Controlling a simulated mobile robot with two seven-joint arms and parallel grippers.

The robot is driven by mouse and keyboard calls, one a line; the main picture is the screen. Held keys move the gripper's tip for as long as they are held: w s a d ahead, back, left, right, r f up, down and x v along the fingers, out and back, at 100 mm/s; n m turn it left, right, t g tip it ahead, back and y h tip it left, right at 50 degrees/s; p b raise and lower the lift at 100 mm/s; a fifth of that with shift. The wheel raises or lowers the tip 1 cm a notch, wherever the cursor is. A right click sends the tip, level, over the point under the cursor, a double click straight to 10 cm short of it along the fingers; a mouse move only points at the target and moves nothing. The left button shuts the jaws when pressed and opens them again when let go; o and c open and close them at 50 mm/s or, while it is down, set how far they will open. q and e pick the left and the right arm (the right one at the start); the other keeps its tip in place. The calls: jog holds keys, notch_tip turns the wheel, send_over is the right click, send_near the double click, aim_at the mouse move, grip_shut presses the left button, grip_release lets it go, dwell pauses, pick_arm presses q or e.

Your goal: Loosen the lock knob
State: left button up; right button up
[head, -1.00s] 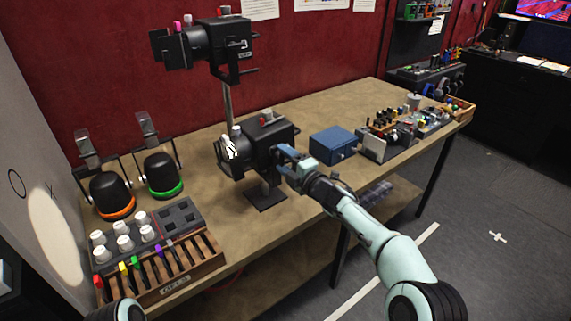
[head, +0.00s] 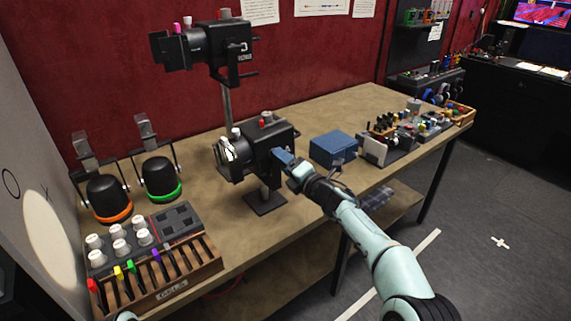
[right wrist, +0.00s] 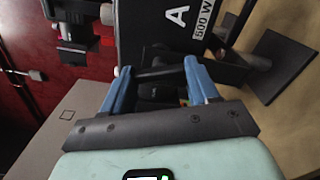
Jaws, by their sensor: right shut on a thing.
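A black stage lamp (head: 257,148) stands on a short post and square base on the workbench. Its side, marked "A 500 W", shows in the right wrist view (right wrist: 160,22). My right gripper (head: 285,157) is at the right side of this lamp. In the right wrist view its blue fingers (right wrist: 155,88) are on either side of a dark knob (right wrist: 154,90), and it is shut on it. The knob is mostly hidden by the fingers, so its turn cannot be told. My left gripper is not in view.
A second lamp (head: 205,52) is higher on a pole behind. A blue box (head: 333,147) stands just right of my right gripper. Bare bench (head: 225,215) lies in front.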

jog(key=o, duration=1.1)
jog(key=shift+c, duration=0.2)
jog(key=b+v, duration=0.5)
jog(key=v, duration=0.8)
jog(key=shift+s, duration=0.2)
jog(key=shift+d, duration=0.1)
